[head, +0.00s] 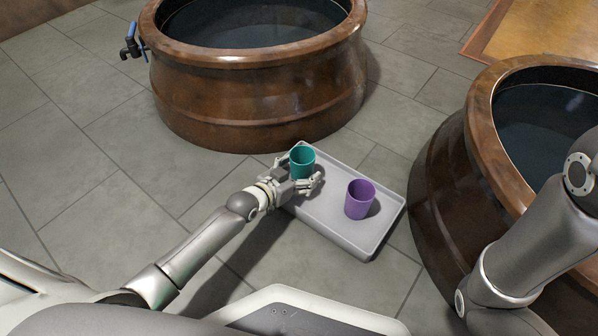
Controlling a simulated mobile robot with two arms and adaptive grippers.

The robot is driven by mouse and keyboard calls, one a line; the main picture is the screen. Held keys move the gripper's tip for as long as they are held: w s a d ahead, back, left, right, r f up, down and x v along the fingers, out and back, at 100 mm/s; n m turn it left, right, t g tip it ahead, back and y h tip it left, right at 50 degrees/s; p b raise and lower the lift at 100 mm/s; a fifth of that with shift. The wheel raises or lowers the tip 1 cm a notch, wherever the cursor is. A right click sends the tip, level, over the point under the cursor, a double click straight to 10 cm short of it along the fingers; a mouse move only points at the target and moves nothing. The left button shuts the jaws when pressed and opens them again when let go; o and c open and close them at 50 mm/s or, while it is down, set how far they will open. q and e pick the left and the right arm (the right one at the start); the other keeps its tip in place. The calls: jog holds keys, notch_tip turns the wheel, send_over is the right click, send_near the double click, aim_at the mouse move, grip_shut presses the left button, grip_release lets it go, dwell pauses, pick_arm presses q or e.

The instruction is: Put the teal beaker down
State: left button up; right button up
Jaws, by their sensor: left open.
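The teal beaker (302,159) is upright at the far left end of a grey tray (331,226). My left gripper (306,170) is open, with its fingers on either side of the beaker. The fingers hide part of the beaker's lower body, and I cannot tell whether its base touches the tray. My right arm comes in at the right edge, but its gripper is out of the picture.
A purple beaker (359,199) stands upright on the tray, right of the teal one. A large brown jar (258,95) of dark liquid stands behind the tray, with a blue-handled tap (132,40). Another jar (447,188) stands to the right. Floor at left is clear.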

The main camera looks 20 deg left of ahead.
pick_arm(q)
jog(key=shift+r, duration=0.15)
jog(key=shift+s+a+r+p, duration=0.1)
jog(key=shift+s+r+p, duration=0.15)
jog(key=shift+p, duration=0.15)
jog(key=p+v, duration=0.7)
jog(key=v, duration=0.4)
jog(key=shift+s+p, duration=0.2)
jog(key=shift+p, duration=0.1)
jog(key=shift+f, duration=0.1)
